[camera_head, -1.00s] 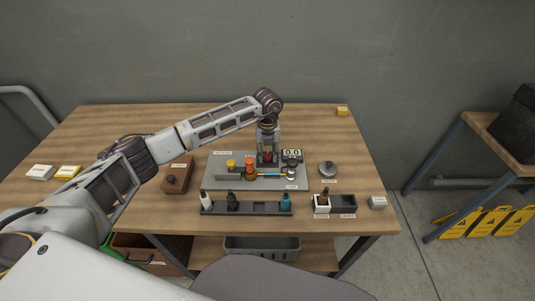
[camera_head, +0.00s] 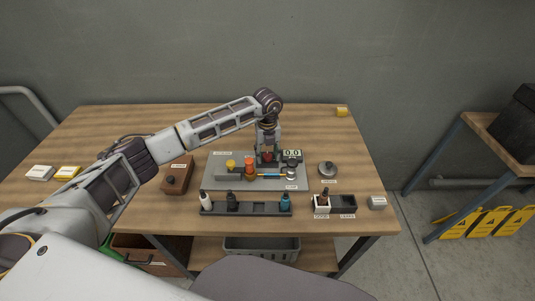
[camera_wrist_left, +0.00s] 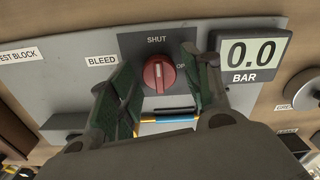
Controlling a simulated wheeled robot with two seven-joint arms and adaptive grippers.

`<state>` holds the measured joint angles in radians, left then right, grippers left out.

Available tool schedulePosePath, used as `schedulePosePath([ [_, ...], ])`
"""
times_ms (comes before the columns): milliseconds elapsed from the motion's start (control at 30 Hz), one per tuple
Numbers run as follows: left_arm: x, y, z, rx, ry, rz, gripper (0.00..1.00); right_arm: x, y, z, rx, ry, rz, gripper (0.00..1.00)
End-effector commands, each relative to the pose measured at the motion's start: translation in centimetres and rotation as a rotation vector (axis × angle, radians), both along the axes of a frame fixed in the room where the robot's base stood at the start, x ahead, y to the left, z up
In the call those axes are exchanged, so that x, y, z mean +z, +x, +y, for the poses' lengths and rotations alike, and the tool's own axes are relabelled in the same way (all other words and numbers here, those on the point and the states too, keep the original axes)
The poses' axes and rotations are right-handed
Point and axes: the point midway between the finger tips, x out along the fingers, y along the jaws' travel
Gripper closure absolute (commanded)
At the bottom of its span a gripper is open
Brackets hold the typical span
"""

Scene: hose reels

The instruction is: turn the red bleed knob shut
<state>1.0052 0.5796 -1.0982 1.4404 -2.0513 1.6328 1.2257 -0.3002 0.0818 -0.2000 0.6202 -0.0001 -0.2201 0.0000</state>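The red bleed knob (camera_wrist_left: 158,74) sits on a dark plate (camera_wrist_left: 135,42) marked SHUT at the top and OPEN at the right, the latter partly hidden. The white line on the knob points up towards SHUT. My left gripper (camera_wrist_left: 160,68) straddles the knob, one finger on each side, with a visible gap on both sides; it is open. In the head view my left gripper (camera_head: 268,150) points down over the test block (camera_head: 215,178), with the knob (camera_head: 267,157) showing red between the fingers. The gauge (camera_wrist_left: 252,53) reads 0.0 BAR. My right gripper is not in view.
A yellow knob (camera_head: 231,163) and an orange knob (camera_head: 250,162) stand left of the gripper. In front is a rack of bottles (camera_head: 245,208). A two-bin tray (camera_head: 340,203) and a round grey part (camera_head: 328,169) lie to the right. The back left of the table is clear.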

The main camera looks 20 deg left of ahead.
Motion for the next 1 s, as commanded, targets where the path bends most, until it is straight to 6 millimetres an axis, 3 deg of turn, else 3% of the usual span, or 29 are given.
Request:
schedulePosePath([
  [533, 0.8, 0.0, 0.0, -0.001, 0.001, 0.0, 0.45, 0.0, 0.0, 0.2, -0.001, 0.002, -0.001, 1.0],
  [1000, 6.9, 0.0, 0.0, -0.001, 0.0, -0.001, 0.45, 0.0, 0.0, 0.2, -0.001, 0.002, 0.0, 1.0],
])
